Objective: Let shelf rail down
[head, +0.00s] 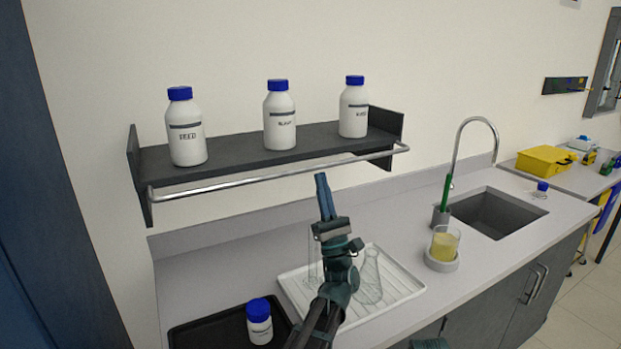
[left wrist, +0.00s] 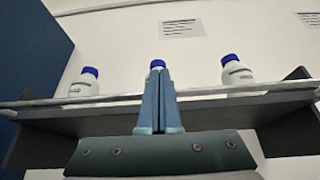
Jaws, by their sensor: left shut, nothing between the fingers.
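The shelf rail (head: 245,181) is a silver bar along the front of the dark wall shelf (head: 240,150). It sits at about shelf-board height, with its ends bent back to the shelf's side plates. My left gripper (head: 322,180) points up, just below and in front of the rail's right half, shut and empty. In the left wrist view the shut fingers (left wrist: 159,85) overlap the rail (left wrist: 220,92), which crosses behind them; I cannot tell whether they touch. Three white bottles with blue caps stand on the shelf: left (head: 186,130), middle (head: 279,118) and right (head: 354,108).
Below, a white tray (head: 405,285) holds clear glassware (head: 369,280). A black tray (head: 190,335) holds a small blue-capped bottle (head: 260,322). A beaker of yellow liquid (head: 444,243) and a sink (head: 492,212) lie to the right. The counter's back left is clear.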

